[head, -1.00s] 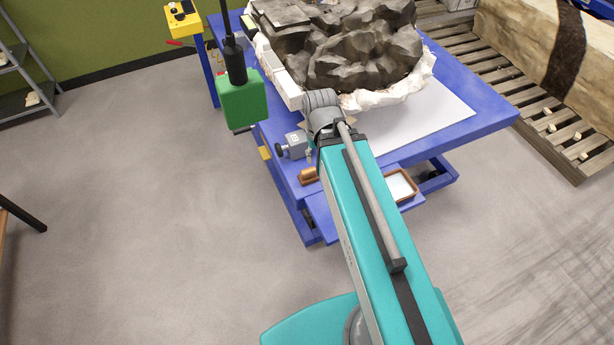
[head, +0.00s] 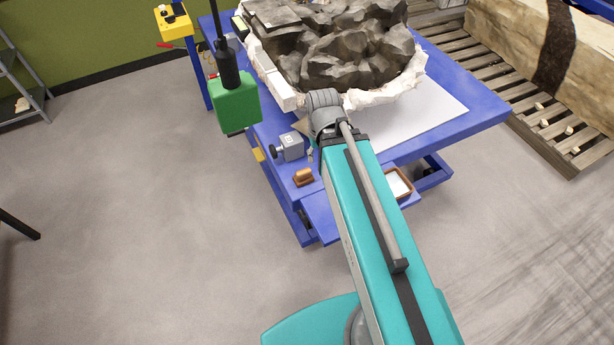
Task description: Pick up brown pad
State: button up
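A small brown pad (head: 304,177) lies on the front left part of the blue table (head: 462,122), just left of my teal arm. It looks like a brown block with a rounded top, and its details are too small to tell. My gripper is not visible; the far end of my arm reaches over the table's front edge and hides what lies beyond it.
A large dark rock (head: 345,50) in a white jacket fills the table's back. A grey device (head: 289,147) stands behind the pad. A green box (head: 238,106) hangs at the left. A brown-rimmed tray (head: 399,185) is right of my arm. A pallet (head: 560,140) stands right.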

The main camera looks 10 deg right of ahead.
aim_at(304, 177)
jog(key=z, duration=0.5)
jog(key=k, duration=1.55)
jog(key=u, duration=0.35)
jog(key=i, duration=1)
